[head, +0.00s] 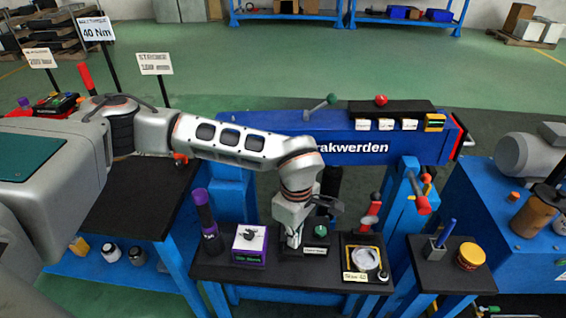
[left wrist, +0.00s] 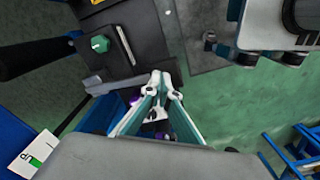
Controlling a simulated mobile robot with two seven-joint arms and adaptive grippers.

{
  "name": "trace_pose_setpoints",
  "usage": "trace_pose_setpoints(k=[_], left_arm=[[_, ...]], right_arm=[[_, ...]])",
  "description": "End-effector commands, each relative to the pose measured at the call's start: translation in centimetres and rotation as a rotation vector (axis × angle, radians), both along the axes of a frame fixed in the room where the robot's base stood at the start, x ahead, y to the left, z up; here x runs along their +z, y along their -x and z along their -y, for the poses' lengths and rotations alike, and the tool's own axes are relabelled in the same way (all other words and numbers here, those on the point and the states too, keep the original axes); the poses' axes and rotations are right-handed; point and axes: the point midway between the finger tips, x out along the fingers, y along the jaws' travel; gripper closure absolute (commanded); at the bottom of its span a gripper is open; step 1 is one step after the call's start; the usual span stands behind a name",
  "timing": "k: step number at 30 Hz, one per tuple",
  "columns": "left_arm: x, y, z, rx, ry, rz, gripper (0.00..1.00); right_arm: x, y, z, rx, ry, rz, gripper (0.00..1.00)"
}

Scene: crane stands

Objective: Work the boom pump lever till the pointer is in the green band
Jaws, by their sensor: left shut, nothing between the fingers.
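My left gripper (head: 293,240) is shut and empty, pointing down at the black shelf beside a dark block with a green knob (head: 320,231). In the left wrist view its fingertips (left wrist: 161,78) are together, apart from that block's green knob (left wrist: 100,44). A thick black bar (left wrist: 32,58), perhaps the pump lever, runs out to the left of the block there. A black upright cylinder (head: 332,180) stands behind my wrist in the head view. I cannot make out a pointer in a green band. My right gripper is not in view.
A purple box with a white top (head: 250,240) stands left of the gripper, beside a purple-topped bottle (head: 205,215). A tray with a white round part (head: 366,258) lies to the right. The blue boom (head: 280,125) spans behind. A side stand holds a cup (head: 434,248) and a jar (head: 470,257).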

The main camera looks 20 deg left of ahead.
Motion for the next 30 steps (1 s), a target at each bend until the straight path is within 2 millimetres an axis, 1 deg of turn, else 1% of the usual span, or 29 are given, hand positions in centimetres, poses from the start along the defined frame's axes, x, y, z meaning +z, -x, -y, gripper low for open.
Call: trace_pose_setpoints(k=[1,15,25,26,27,30], left_arm=[[-0.7,0.0,-0.1,0.001,-0.002,-0.001,1.00],[-3.6,-0.1,-0.1,0.001,-0.002,0.000,1.00],[-3.4,-0.1,-0.1,0.002,-0.002,0.003,1.00],[-3.2,-0.1,-0.1,0.002,-0.002,0.003,1.00],[-2.5,-0.2,-0.1,0.002,-0.003,0.006,1.00],[-1.4,-0.2,-0.1,0.002,-0.002,0.007,1.00]], right_arm=[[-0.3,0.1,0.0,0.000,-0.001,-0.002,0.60],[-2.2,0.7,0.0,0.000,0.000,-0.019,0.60],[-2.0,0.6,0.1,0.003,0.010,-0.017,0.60],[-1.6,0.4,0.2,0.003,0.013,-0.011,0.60],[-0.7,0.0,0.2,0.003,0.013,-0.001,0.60],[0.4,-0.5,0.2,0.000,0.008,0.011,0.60]])
